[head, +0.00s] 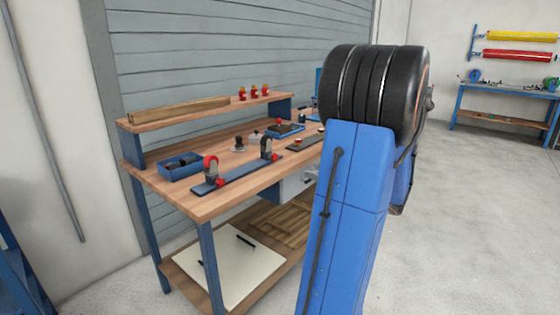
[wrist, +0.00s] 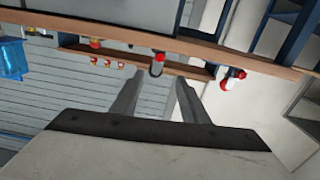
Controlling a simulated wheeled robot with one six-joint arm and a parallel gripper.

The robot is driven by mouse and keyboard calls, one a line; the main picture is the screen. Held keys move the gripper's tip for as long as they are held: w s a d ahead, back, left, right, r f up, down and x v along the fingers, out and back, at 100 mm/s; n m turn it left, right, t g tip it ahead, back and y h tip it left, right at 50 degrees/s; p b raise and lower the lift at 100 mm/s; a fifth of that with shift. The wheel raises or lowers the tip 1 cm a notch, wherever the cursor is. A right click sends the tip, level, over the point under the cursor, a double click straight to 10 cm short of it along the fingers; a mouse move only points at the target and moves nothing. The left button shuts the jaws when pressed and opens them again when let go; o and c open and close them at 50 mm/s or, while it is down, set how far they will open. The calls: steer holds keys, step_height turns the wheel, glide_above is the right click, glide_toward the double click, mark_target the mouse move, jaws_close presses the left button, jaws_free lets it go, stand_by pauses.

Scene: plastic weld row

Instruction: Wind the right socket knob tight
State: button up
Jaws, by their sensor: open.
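On the workbench in the head view, a blue rail (head: 240,174) carries two sockets. The right socket (head: 266,146) holds a dark grey hooked part, with its red knob (head: 277,157) low on the side. The left socket holds a red-topped hooked part (head: 211,166) and has its own red knob (head: 220,182). The wrist view looks upside down. There, a red knob (wrist: 159,57), apparently the right one, shows beyond and between the fingertips of my gripper (wrist: 160,79). My gripper is open and empty, apart from the knob. My arm hides my gripper in the head view.
A blue tray (head: 180,168) with dark items stands at the bench's left. A dark strip with red buttons (head: 299,144) and a blue-edged box (head: 286,130) lie farther right. A raised shelf (head: 210,107) runs along the back.

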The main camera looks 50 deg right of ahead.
mark_target(276, 158)
steer(key=w, duration=0.5)
steer(key=w+a, duration=0.1)
steer(key=w, duration=1)
steer(key=shift+w+a, duration=0.15)
steer(key=shift+w, duration=0.2)
jaws_close()
